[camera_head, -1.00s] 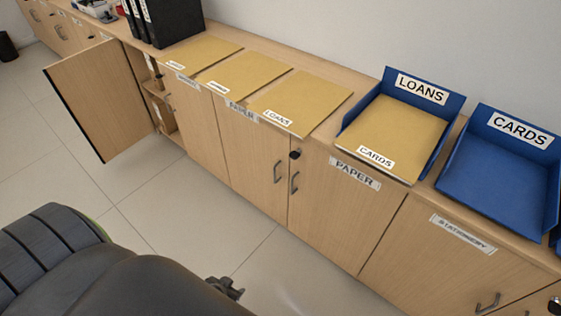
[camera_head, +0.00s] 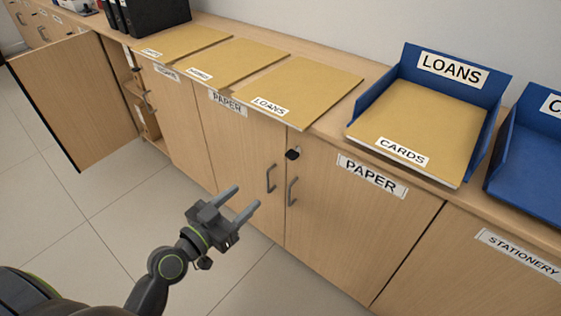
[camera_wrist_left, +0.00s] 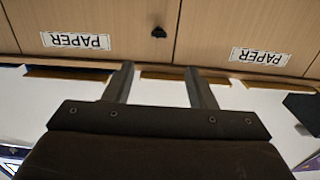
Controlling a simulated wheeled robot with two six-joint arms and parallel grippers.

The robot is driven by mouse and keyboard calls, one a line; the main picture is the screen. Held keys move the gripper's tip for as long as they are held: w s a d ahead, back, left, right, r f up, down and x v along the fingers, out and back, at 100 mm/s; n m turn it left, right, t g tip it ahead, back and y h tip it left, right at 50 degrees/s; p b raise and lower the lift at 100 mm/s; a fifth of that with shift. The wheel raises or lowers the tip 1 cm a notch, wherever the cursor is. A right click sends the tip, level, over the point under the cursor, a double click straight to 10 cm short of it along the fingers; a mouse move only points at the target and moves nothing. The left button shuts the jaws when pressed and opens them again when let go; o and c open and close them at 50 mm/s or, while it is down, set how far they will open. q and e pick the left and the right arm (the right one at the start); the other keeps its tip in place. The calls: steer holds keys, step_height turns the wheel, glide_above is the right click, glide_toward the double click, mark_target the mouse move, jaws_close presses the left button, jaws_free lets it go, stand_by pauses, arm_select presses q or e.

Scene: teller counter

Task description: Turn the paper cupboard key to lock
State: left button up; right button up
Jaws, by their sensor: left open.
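The paper cupboard (camera_head: 340,225) has two closed wooden doors, each with a PAPER label and a handle. A small black key (camera_head: 293,154) sits in the lock near the top inner edge of the right door. The key also shows in the left wrist view (camera_wrist_left: 158,32), where the labels are upside down. My left gripper (camera_head: 246,197) is open and empty, in front of the cupboard, below and left of the key and apart from it. Its two fingers also show in the left wrist view (camera_wrist_left: 160,70), pointing toward the cupboard front. My right gripper is not in view.
Tan folders (camera_head: 298,88) lie along the counter top above the doors. A blue LOANS tray (camera_head: 485,80) holds a CARDS folder (camera_head: 420,125); another blue tray (camera_head: 535,165) stands right. A cupboard door (camera_head: 75,100) stands open at the left. The floor (camera_head: 120,215) before the cupboard is clear.

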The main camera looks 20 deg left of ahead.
arm_select(q)
steer(key=p, duration=0.2)
glide_toward(293, 154)
steer(key=x, duration=0.8)
steer(key=shift+w+f, duration=0.2)
steer(key=shift+w, duration=0.05)
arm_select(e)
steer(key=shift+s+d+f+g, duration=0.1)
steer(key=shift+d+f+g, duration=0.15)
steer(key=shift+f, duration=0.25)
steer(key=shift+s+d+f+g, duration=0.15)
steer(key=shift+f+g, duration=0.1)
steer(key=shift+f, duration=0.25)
arm_select(q)
steer(key=c, duration=1)
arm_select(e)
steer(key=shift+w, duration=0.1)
